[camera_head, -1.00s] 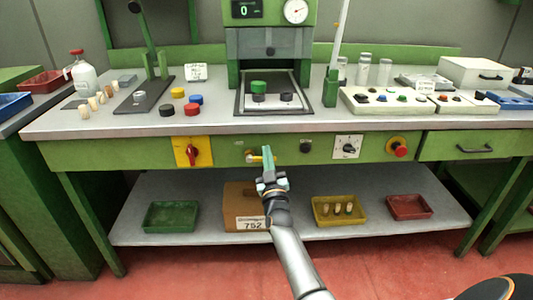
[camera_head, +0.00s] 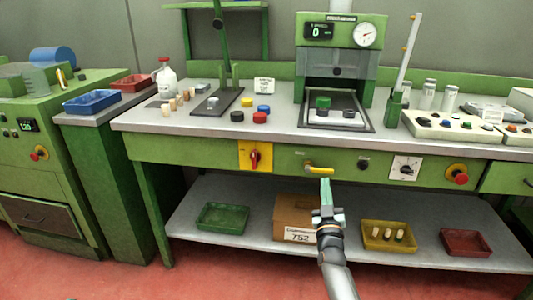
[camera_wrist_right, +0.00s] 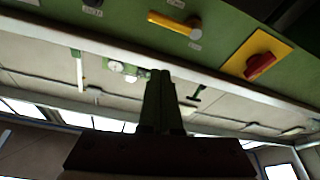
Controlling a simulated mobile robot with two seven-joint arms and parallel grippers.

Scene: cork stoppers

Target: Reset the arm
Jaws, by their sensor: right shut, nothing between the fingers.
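My right gripper (camera_head: 325,189) is in front of the green bench, at about the height of the gap under its front panel. Its fingers are shut and empty, pointing up in the head view. The yellow lever (camera_head: 319,169) on the panel is just above the fingertips in that view; I see no contact. In the right wrist view the shut fingers (camera_wrist_right: 161,78) stand in the middle, with the yellow lever (camera_wrist_right: 174,24) beyond them at the top. My left gripper is not in view.
Cork stoppers (camera_head: 172,102) stand at the bench's left. A red switch (camera_head: 254,156) is on the panel. Red floor in front is clear.

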